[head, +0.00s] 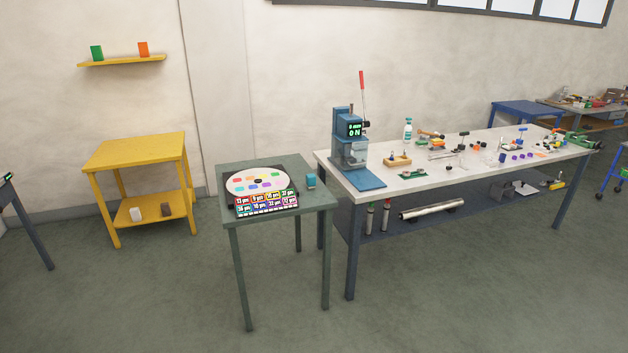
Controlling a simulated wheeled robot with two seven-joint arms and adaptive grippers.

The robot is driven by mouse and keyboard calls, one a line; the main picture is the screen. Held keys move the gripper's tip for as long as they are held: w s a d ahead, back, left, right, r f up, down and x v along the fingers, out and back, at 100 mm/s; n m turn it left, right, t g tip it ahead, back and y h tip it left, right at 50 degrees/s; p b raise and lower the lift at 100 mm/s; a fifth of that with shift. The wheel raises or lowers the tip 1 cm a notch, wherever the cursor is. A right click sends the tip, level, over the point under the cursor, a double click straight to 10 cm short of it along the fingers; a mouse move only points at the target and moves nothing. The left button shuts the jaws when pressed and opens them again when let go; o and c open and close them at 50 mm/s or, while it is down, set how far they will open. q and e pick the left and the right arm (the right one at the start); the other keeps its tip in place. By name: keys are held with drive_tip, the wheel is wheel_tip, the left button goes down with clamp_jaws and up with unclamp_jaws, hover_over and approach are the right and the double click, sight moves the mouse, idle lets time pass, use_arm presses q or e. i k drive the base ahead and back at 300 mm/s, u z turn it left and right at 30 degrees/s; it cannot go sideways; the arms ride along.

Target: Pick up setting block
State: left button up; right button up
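Which block is the setting block I cannot tell. Neither of my grippers is in view.
A white-topped workbench (375,192) on the right holds a blue press (347,145) with a lit display and red-handled lever, plus many small tools. A blue table (527,110) stands behind. The floor in front is clear.

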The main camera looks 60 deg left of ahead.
sight(311, 179)
drive_tip(key=u, duration=0.2)
drive_tip(key=i, duration=1.85)
drive_tip(key=u, duration=0.9)
drive_tip(key=i, duration=1.05)
drive_tip(key=u, duration=1.6)
drive_tip(key=i, duration=0.7)
drive_tip(key=u, duration=0.7)
